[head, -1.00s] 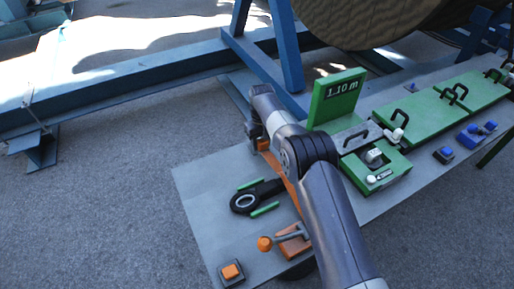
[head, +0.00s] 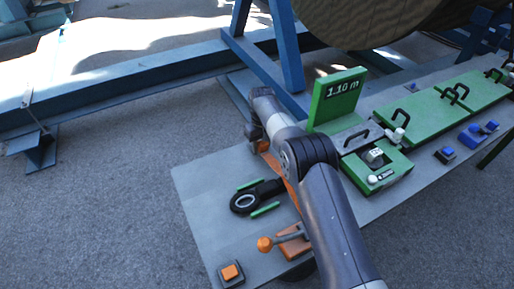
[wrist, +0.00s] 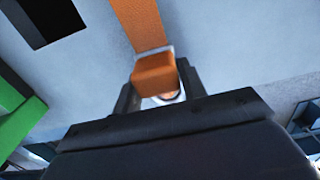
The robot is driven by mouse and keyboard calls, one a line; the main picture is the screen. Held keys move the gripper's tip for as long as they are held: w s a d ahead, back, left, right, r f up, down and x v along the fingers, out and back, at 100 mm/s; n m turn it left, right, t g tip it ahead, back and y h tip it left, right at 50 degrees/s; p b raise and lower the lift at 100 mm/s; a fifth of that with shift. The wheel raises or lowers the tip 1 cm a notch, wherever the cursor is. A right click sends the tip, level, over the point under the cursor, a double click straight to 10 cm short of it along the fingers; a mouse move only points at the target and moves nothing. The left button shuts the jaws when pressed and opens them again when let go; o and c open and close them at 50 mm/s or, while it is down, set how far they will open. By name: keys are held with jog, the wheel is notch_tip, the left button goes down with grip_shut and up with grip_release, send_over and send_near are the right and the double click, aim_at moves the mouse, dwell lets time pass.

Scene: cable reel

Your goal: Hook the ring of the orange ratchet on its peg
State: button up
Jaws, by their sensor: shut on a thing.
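My gripper (wrist: 158,88) is shut on an orange block (wrist: 154,72) in the wrist view. A flat orange strap (wrist: 137,22) runs up from the block. A pale rounded part (wrist: 165,98) shows just beneath the block; I cannot tell whether it is the ring. In the head view my gripper (head: 257,137) is over the bench's far left edge. The strap (head: 292,190) runs toward the orange ratchet (head: 296,246), whose lever ends in an orange knob (head: 265,244). The peg is not clearly seen in either view; my arm covers part of this area.
The grey bench (head: 205,185) carries a black ring-ended tool (head: 245,202) between green bars and an orange button (head: 231,271). A green "1.10 m" plate (head: 337,98) stands upright right of my gripper. Blue frame beams (head: 262,62) stand behind, near a large reel (head: 365,18).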

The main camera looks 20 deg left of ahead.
jog(key=shift+f+b, duration=0.55)
dwell(0.4)
jog(key=o, duration=1.2)
notch_tip(320, 180, up, 11)
jog(key=shift+f+b, duration=0.1)
jog(key=shift+b, duration=0.4)
notch_tip(320, 180, down, 11)
jog(key=shift+p, duration=0.6)
jog(key=shift+r, duration=0.4)
